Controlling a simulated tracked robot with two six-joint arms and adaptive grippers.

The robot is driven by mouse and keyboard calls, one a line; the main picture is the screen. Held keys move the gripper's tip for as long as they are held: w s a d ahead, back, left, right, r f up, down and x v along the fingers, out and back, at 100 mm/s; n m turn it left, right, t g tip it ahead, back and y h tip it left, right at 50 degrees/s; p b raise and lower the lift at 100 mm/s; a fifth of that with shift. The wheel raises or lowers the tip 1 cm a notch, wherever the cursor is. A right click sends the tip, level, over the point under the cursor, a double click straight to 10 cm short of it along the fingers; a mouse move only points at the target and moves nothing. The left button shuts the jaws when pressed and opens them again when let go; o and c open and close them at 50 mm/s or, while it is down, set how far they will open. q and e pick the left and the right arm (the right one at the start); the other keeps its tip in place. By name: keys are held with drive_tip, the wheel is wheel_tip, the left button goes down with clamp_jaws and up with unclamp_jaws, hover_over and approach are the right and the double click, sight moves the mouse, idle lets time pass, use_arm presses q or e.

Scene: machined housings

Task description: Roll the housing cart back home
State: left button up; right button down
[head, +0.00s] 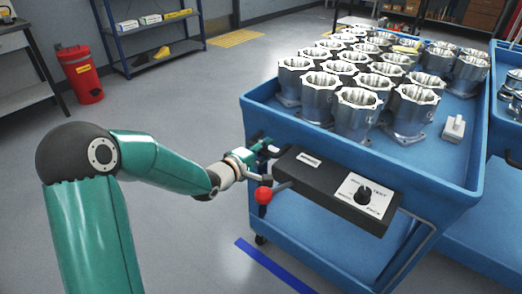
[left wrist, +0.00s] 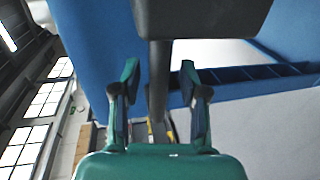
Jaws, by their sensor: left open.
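The blue housing cart (head: 462,168) stands at the right of the head view with many silver machined housings (head: 357,108) upright on its top tray. A black control box (head: 335,187) with a dial and a red-knobbed lever (head: 264,195) is at its near end. My left gripper (head: 267,149) is at the left end of this box, open. In the left wrist view, a grey bar (left wrist: 159,80) shows between the spread fingers of my left gripper (left wrist: 162,90); I cannot tell whether they touch it. My right gripper is not in view.
A blue floor line (head: 272,266) runs beside the cart. Another blue cart (head: 507,97) stands close at the right. A red bin (head: 80,72) and a blue shelf (head: 150,45) are at the back left. The grey floor between is clear.

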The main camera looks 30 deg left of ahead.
use_arm(q)
clamp_jaws()
idle(0.3)
